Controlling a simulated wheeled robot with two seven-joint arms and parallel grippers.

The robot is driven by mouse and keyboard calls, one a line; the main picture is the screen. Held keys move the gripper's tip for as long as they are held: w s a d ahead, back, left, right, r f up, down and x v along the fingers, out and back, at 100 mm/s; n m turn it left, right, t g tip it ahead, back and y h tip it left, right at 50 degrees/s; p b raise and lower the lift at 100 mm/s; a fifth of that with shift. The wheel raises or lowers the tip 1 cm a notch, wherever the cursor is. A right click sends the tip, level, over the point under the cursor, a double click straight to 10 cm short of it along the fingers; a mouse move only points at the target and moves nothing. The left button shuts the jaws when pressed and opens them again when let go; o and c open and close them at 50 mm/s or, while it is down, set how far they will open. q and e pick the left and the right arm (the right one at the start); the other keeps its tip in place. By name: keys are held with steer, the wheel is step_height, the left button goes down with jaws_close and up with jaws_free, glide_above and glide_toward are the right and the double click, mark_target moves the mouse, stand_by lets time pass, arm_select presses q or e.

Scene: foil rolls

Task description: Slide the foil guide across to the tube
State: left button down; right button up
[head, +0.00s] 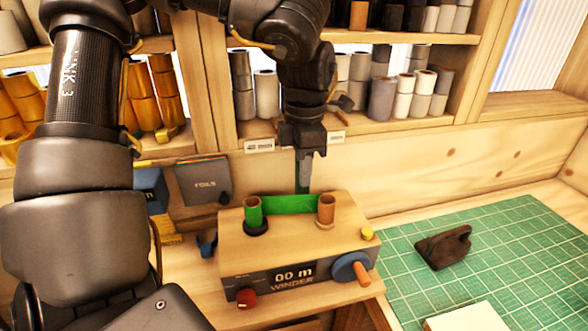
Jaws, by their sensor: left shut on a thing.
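The winder (290,245) is a wooden box with a dark front panel reading "00 m". A roll of green foil (252,208) stands on its left spindle and a bare brown tube (326,210) stands at its right. A green foil strip (290,203) spans from the roll toward the tube. My left gripper (304,178) points down just behind the strip, nearer the tube than the roll. It is shut on a narrow upright piece, apparently the foil guide; its fingers hide most of it, and green shows beside them. My right gripper is not in view.
A blue crank (352,268) with an orange handle and a red knob (246,298) sit on the winder's front. A foils box (202,181) stands behind left. A dark tool (443,247) lies on the green cutting mat (510,235). Shelves of rolls stand behind.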

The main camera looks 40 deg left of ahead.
arm_select(q)
steer(key=c, duration=1.7)
jaws_free()
steer(key=shift+w+d+r, duration=0.1)
steer(key=shift+w, duration=0.05)
steer(key=o, duration=0.4)
steer(key=shift+w+d, duration=0.1)
steer(key=shift+w, duration=0.05)
steer(key=shift+a, duration=0.2)
steer(key=shift+r, duration=0.15)
step_height(320, 180, up, 9)
steer(key=shift+d+p, duration=0.1)
steer(key=shift+p, duration=0.4)
steer(key=shift+r, duration=0.7)
steer(key=shift+f, duration=0.15)
